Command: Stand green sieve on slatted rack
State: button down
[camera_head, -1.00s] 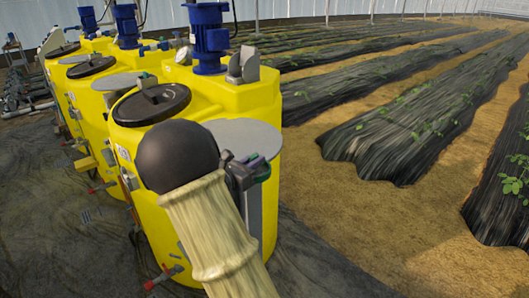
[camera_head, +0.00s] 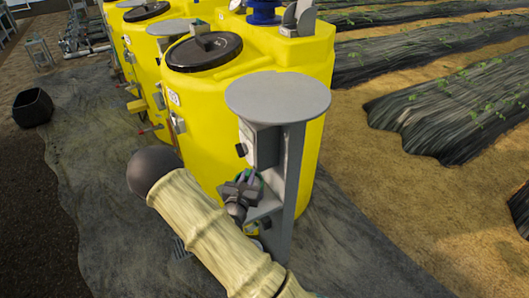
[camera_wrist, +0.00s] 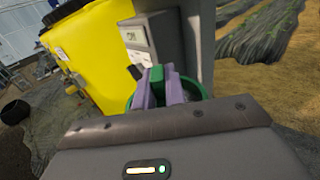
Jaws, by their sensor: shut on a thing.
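My gripper (camera_head: 248,178) is low in front of the grey stand, beside the yellow tank. In the wrist view, its purple fingers (camera_wrist: 160,76) are shut on a green part of the green sieve (camera_wrist: 158,92). The curved green rim shows on both sides of the fingers; my gripper hides most of the sieve. In the head view only a little green of the sieve (camera_head: 261,186) shows beside the fingers. I cannot pick out the slatted rack for certain; a small dark slatted piece (camera_head: 180,248) lies low, left of my arm.
The grey stand (camera_head: 290,190) has a round top (camera_head: 278,97) above my gripper and a lower shelf with a small yellow item (camera_head: 252,228). A display box (camera_wrist: 133,38) is mounted on it. Yellow tanks (camera_head: 215,125) stand behind. A black tub (camera_head: 33,107) sits far left on open ground.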

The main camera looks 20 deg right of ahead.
jog(key=s+a+f+n+t+y, duration=0.1)
jog(key=s+a+f+n+y, duration=0.1)
jog(key=f, duration=0.3)
jog(key=s+a+f+n+t+y, duration=0.1)
jog(key=s+a+f+n+y, duration=0.2)
jog(key=a+f+y, duration=0.1)
jog(key=s+a+f+n+t+y, duration=0.1)
jog(key=s+a+f+n+y, duration=0.1)
jog(key=f+y, duration=0.3)
notch_tip(320, 180, down, 3)
jog(key=shift+s+a+f+n+t, duration=0.1)
jog(key=shift+s+a+n+t, duration=0.2)
jog(key=shift+s+a+t, duration=0.1)
